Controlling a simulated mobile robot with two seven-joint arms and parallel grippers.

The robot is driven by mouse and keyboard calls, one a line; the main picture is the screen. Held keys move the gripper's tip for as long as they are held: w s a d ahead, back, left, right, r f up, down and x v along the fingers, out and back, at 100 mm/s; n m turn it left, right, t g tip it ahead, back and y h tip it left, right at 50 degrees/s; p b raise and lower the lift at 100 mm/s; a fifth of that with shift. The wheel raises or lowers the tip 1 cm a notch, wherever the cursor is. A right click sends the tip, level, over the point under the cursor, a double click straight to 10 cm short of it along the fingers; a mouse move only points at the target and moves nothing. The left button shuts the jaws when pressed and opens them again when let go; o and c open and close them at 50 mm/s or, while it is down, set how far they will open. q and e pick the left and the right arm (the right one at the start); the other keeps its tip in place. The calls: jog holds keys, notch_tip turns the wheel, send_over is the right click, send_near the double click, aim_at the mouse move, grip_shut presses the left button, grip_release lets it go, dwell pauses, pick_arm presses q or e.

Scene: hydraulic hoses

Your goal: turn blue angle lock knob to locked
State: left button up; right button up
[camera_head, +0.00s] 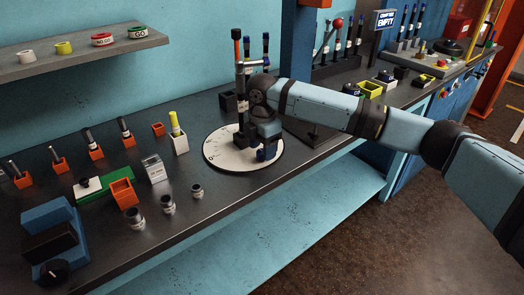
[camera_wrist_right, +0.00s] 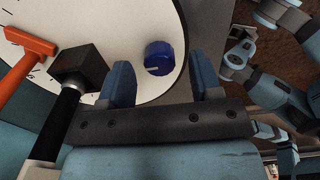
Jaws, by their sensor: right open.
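The blue angle lock knob (camera_wrist_right: 158,58) stands on the white round dial plate in the right wrist view, with a pale line on its side. In the head view the knob (camera_head: 262,155) is small, just below my right gripper (camera_head: 266,146). In the right wrist view my right gripper (camera_wrist_right: 163,88) is open, with one blue finger on each side of the knob's line and the knob ahead of the gap, apart from both fingers. The white dial (camera_head: 222,152) has dark graduation marks and a 0 at its left. My left gripper is out of view.
Orange holders, a yellow-topped tool in a white holder (camera_head: 180,143) and several metal fittings (camera_head: 168,203) stand left of the dial. The bench front right of the fittings is clear.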

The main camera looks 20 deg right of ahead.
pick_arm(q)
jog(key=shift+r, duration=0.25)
pick_arm(e)
jog(key=shift+f, duration=0.45)
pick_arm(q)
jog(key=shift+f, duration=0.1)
pick_arm(e)
jog(key=shift+c, duration=0.2)
